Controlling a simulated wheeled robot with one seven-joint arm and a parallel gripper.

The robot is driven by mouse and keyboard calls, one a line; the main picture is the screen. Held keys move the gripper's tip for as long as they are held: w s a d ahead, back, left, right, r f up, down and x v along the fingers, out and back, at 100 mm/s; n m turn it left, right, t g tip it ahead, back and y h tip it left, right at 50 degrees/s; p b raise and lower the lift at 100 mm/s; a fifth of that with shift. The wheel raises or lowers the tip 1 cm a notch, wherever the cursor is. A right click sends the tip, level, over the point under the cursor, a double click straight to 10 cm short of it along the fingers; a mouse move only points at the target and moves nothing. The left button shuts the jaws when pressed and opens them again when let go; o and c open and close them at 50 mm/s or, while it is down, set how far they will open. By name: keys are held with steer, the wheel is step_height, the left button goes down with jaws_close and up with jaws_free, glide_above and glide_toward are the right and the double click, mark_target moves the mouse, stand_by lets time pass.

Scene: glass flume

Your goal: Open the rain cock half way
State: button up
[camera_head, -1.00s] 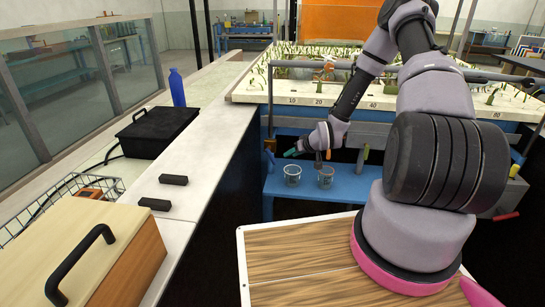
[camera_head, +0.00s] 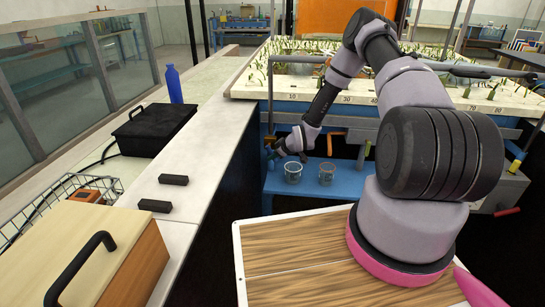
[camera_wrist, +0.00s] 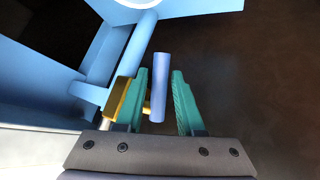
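A small cock with a brass body (camera_wrist: 122,98) and a pale blue lever (camera_wrist: 160,85) shows in the wrist view. I see no label that tells whether it is the rain cock. My gripper (camera_wrist: 160,92) is open, with its teal fingers on either side of the lever and a gap on each side.
Two glass beakers (camera_head: 293,172) (camera_head: 326,173) stand on the blue shelf (camera_head: 345,182), right of my gripper. The planted tray (camera_head: 300,90) lies above. A white counter (camera_head: 215,110) is at left.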

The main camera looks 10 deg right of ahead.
steer(key=shift+w+a+f, duration=0.2)
steer(key=shift+w+f, duration=0.2)
steer(key=shift+f, duration=0.1)
jaws_close()
stand_by(1.2)
